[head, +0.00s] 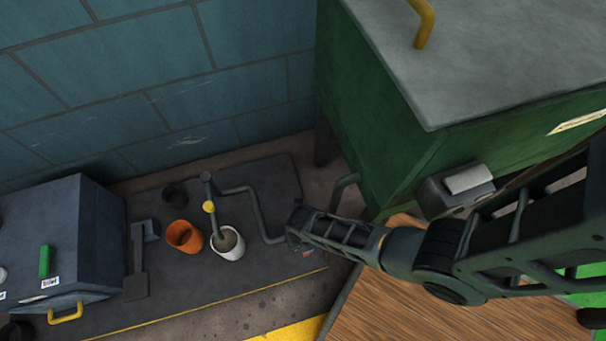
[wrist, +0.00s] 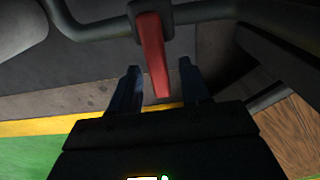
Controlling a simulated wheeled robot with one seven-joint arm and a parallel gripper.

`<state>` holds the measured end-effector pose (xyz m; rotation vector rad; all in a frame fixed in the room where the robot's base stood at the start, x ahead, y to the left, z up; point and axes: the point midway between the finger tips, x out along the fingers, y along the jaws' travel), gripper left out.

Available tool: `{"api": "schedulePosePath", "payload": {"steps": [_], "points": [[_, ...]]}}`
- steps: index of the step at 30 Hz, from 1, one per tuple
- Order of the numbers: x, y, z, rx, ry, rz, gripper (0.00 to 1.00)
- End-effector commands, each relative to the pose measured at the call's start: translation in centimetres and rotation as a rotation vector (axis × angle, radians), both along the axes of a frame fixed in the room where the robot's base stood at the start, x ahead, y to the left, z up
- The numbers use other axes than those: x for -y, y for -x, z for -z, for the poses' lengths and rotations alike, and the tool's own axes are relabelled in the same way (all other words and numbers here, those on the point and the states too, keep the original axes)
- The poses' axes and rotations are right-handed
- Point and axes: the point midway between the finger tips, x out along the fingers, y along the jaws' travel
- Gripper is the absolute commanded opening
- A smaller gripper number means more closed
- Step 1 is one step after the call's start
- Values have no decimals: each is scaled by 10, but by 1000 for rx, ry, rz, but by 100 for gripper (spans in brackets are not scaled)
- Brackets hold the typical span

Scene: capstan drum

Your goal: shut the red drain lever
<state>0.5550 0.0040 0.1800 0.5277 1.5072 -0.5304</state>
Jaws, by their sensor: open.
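The red drain lever (wrist: 152,55) shows in the wrist view, hanging from a dark valve body (wrist: 150,8) on a grey pipe. It slants slightly right toward its lower end, which lies between my fingers. My gripper (wrist: 160,80) is open, one finger on each side of the lever. A gap shows between the lever and each finger, and I cannot tell any contact. In the head view my gripper (head: 299,232) is at the end of the pipe, and the lever is mostly hidden by it, with only a small reddish patch (head: 306,253) showing.
The grey pipe (head: 262,213) bends around beside a white pot (head: 228,245) and an orange pot (head: 184,236). A green cabinet (head: 385,125) stands close behind my arm. A dark box (head: 65,240) is at the left.

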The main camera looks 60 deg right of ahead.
Motion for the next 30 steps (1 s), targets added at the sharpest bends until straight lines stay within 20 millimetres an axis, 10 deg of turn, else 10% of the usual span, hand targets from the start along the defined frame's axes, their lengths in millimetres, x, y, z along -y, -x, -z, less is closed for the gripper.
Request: {"api": "schedulePosePath", "payload": {"steps": [30], "points": [[0,0,-78,1,-1,1,49]]}}
